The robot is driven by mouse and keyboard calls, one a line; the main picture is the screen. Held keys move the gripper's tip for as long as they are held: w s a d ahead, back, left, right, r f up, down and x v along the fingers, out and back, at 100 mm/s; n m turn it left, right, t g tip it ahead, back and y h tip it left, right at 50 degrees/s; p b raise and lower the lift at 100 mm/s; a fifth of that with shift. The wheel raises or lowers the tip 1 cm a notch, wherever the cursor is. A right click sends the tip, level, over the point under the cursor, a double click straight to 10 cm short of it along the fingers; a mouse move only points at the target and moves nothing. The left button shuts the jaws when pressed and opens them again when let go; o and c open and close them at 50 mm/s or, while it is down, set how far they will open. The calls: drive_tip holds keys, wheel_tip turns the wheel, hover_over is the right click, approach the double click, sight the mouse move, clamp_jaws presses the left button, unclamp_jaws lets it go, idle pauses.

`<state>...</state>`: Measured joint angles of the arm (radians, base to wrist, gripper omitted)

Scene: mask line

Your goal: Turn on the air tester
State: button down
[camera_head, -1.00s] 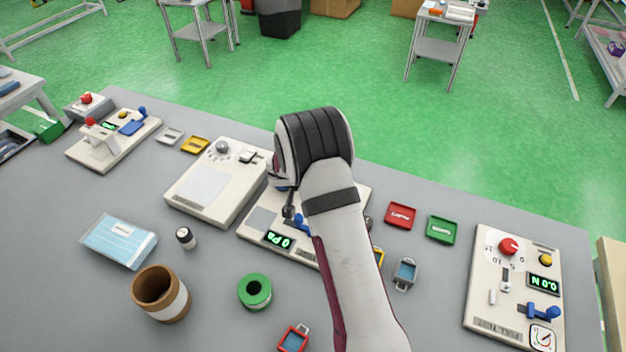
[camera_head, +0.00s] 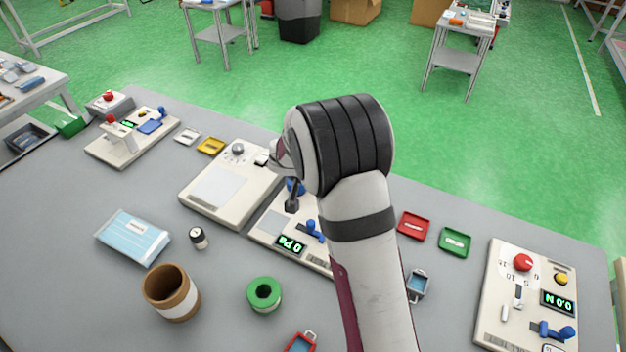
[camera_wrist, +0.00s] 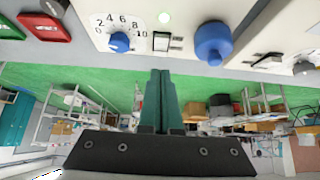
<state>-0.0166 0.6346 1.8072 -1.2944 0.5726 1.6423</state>
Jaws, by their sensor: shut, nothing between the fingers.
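The air tester (camera_head: 268,227) is the cream panel at the middle of the bench, partly hidden by my arm in the head view. Its lit green display (camera_head: 291,245) reads 0 Pa, with a blue handle (camera_head: 313,230) beside it. My gripper (camera_head: 291,206) is shut and empty, over the tester. In the wrist view its teal fingers (camera_wrist: 163,74) appear just below the switch; contact cannot be told.
A cream device with a grey knob (camera_head: 237,150) stands left of the tester. Red (camera_head: 414,226) and green (camera_head: 454,242) trays lie to the right, before another panel (camera_head: 500,262). A mask pack (camera_head: 133,238), brown cup (camera_head: 171,294) and green roll (camera_head: 264,294) lie in front.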

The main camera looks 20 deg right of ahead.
drive_tip(key=s+a+r, duration=0.3)
drive_tip(key=r, duration=0.1)
drive_tip(key=shift+s+a, duration=0.35)
drive_tip(key=shift+s, duration=0.05)
drive_tip(key=s+r+g+y, duration=0.1)
drive_tip(key=s+r+g, duration=0.15)
drive_tip(key=s, duration=0.65)
drive_tip(key=s+r+g, duration=0.1)
drive_tip(key=s+r, duration=0.3)
drive_tip(key=s, duration=0.6)
drive_tip(key=s+a+n+g+y, duration=0.2)
drive_tip(key=s+a+y, duration=0.4)
drive_tip(key=s, duration=0.8)
drive_tip(key=a+n, duration=0.1)
drive_tip(key=a, duration=0.1)
drive_tip(key=shift+s+a+r, duration=0.2)
drive_tip(key=shift+s+a, duration=0.05)
drive_tip(key=shift+a, duration=0.1)
